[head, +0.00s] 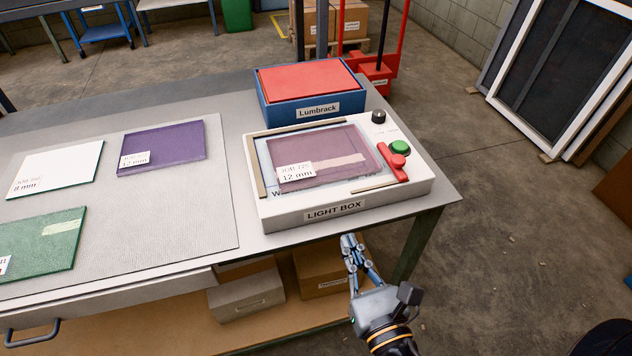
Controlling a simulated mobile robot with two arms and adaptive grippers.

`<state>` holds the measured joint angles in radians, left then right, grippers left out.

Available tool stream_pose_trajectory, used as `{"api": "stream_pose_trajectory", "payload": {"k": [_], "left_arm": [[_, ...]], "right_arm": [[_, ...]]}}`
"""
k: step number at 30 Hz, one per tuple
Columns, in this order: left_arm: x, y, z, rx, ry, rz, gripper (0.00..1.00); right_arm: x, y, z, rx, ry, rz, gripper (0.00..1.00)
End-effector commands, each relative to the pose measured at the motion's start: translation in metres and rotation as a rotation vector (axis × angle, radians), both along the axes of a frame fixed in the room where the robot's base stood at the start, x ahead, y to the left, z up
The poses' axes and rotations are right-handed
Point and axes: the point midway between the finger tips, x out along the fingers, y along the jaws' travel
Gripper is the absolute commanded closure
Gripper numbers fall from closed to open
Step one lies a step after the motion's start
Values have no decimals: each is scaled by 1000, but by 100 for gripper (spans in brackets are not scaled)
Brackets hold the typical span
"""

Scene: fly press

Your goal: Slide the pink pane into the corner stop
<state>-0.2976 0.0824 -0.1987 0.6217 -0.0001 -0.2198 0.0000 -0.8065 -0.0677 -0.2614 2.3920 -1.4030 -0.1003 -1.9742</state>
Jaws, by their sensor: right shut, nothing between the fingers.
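The pink pane (330,145) lies flat on the lit surface of the white light box (405,193). It has a white 12 mm label and a pale tape strip. Tan strips along the box's left side (255,167) and back (298,129) form a corner stop at the back left. A narrow pale band shows between the pane and the left strip. Contact with the back strip is hard to tell. My right gripper (349,242) is shut and empty, in front of the box past the table's front edge. My left gripper is out of view.
The box carries a red handle (397,162), a green button (399,147) and a black knob (378,117). A blue Lumbrack crate (300,112) stands behind. Purple (170,144), white (60,168) and green (40,245) panes lie on the grey mat (175,215) at left.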

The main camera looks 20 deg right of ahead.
Motion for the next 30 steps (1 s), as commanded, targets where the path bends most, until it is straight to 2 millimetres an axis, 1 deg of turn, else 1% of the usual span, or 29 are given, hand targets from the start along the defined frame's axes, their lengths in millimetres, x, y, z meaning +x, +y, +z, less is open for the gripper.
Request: {"api": "stream_pose_trajectory", "payload": {"k": [1, 5, 8, 15, 21, 25, 30], "left_arm": [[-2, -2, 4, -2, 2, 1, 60], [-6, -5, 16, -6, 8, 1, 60], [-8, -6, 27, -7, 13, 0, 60], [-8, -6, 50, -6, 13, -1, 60], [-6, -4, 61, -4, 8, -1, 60], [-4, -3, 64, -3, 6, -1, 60], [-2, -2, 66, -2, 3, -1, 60]], "right_arm": [[3, 0, 3, -6, -3, 0, 100], [16, 1, 7, -7, -5, 1, 100], [32, 1, 8, -4, -5, 1, 100], [78, 2, 7, -3, -5, 0, 100], [114, 3, 4, -1, -3, -1, 100], [129, 4, 2, 0, -1, -1, 100], [138, 5, 1, 0, -1, 0, 100]]}}
